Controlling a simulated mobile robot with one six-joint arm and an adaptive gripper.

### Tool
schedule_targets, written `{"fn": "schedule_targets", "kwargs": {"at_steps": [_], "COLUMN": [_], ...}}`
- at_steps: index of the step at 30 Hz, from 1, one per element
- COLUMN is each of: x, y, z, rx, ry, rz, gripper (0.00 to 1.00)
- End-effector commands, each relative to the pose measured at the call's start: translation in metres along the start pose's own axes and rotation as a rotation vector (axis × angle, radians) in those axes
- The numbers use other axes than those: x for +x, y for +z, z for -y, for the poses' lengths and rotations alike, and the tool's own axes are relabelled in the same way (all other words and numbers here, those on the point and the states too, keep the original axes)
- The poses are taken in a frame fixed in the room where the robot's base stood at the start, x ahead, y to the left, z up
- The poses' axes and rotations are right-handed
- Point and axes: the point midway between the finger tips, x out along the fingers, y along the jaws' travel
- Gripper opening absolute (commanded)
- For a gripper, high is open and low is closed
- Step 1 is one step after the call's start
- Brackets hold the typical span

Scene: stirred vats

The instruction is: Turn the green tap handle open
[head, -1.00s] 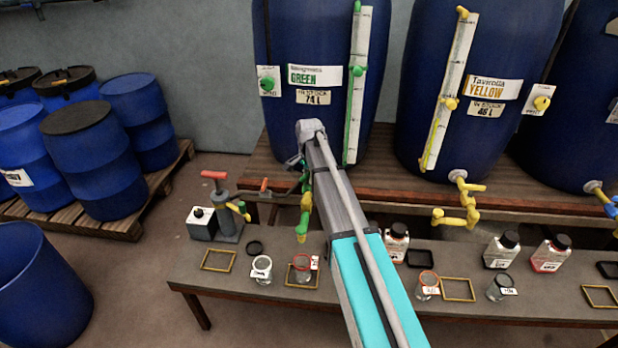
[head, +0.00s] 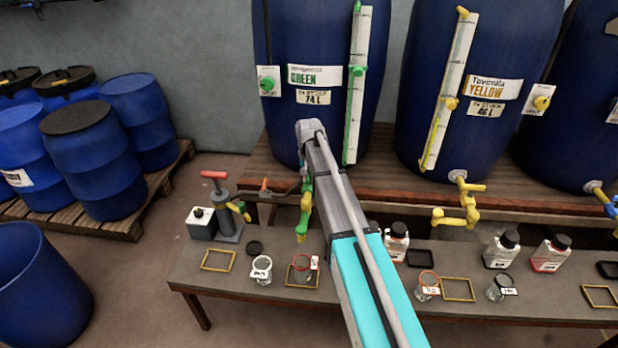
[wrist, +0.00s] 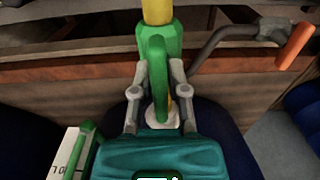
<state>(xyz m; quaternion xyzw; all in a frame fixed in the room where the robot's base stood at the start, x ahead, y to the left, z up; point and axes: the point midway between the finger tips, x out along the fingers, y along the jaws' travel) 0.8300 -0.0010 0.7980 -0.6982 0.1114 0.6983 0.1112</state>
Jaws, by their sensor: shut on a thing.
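The green vat (head: 300,30) is a blue drum with a GREEN label and a green level gauge. Its tap (head: 304,215) hangs at the drum's lower front, with a green and yellow spout, partly hidden behind my arm. In the wrist view the green tap handle (wrist: 157,75) stands between my two grey fingers. My gripper (wrist: 158,100) is shut on the handle, one finger on each side. In the head view the gripper itself is hidden behind my arm.
A glass jar (head: 303,268) stands in a yellow frame below the tap. A pump with a red handle (head: 214,175) stands to the left, and a lever with an orange grip (wrist: 296,45) is close by in the wrist view. The yellow tap (head: 460,212) is to the right.

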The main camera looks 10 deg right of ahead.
Motion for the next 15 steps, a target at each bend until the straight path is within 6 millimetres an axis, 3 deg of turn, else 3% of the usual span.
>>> {"fn": "schedule_targets", "kwargs": {"at_steps": [13, 14, 15], "x": [0.0001, 0.0001, 0.0001], "y": [-0.0006, -0.0006, -0.0006], "z": [-0.0008, -0.0008, -0.0008], "rx": [-0.018, -0.018, -0.018], "ry": [0.0, 0.0, 0.0], "rz": [-0.001, -0.001, -0.001], "gripper": [0.0, 0.22, 0.29]}}
